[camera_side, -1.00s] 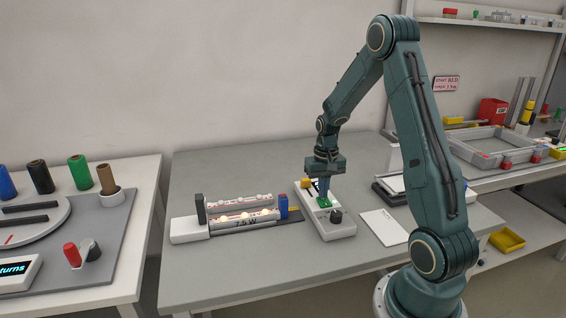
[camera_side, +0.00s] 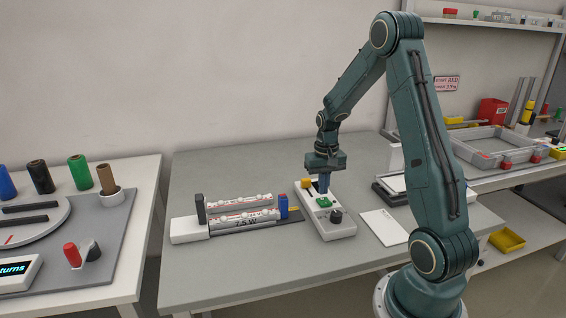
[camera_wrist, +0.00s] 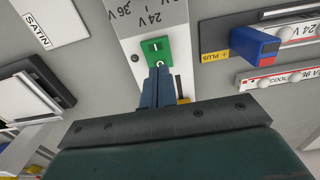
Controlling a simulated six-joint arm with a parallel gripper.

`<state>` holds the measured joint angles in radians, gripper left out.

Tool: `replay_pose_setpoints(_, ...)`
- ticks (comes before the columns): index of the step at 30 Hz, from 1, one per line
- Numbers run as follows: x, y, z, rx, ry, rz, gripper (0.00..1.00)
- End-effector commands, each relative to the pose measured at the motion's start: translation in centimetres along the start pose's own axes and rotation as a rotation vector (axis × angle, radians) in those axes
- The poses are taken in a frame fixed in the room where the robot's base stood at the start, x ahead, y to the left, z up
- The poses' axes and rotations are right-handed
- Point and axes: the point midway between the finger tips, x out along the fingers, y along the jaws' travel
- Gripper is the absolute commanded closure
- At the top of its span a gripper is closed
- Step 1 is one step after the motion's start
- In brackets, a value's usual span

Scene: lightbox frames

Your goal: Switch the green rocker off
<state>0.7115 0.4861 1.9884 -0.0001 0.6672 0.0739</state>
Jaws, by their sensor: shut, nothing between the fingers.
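The green rocker (camera_side: 324,202) sits on a pale control box (camera_side: 341,231). In the wrist view the green rocker (camera_wrist: 154,46) shows a white bar mark at its far end and a round mark at its near end. My gripper (camera_side: 323,190) is shut and empty, pointing down at the rocker's rear end. In the wrist view my gripper's fingertips (camera_wrist: 158,70) are beside the round mark and hide part of that end. I cannot tell whether they touch it. The lamp tubes (camera_side: 240,217) left of the box look unlit.
A dark knob (camera_side: 336,216) stands at the box's front, and a yellow part (camera_side: 307,183) at its rear. A blue block (camera_side: 283,207) ends the lamp fixture. A white card (camera_side: 384,226) lies to the right. The front left of the table is clear.

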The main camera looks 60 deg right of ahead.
Motion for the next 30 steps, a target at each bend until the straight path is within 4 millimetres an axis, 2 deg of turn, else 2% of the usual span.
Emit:
replay_pose_setpoints(24,-4.6,0.0,0.0,0.0,0.001,0.0,1.0)
replay_pose_setpoints(30,-5.2,0.0,0.0,0.0,0.001,0.0,1.0)
